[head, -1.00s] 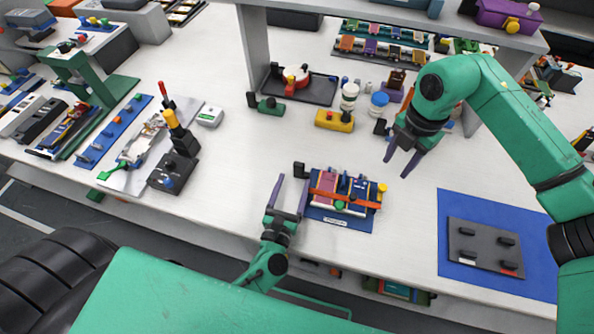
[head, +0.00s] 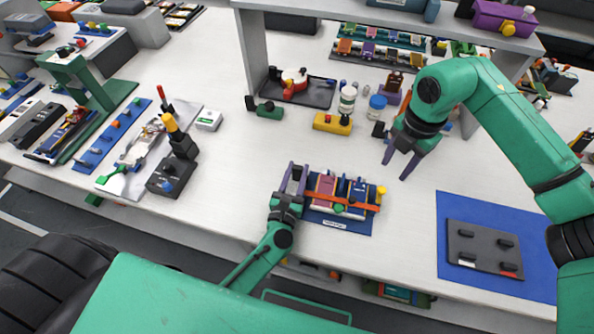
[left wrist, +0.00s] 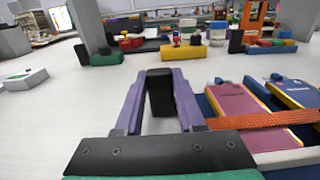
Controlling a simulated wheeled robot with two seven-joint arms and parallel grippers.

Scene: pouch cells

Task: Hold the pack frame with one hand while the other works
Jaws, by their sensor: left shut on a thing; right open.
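The pack frame (head: 342,225) is a blue tray near the front edge of the table, holding pink and blue pouch cells under an orange strap (head: 345,199). The cells (left wrist: 243,105) also show at right in the left wrist view. My left gripper (head: 292,178) is at the frame's left end. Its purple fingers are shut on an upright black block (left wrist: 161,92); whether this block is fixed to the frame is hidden. My right gripper (head: 402,165) is open and empty, above the table to the upper right of the frame.
A blue mat (head: 490,280) with a dark plate (head: 484,249) lies at right. A yellow block (head: 332,124), white jar (head: 347,98) and blue jar (head: 377,108) stand behind the frame. A black stand (head: 170,178) is at left. The table between that stand and the frame is clear.

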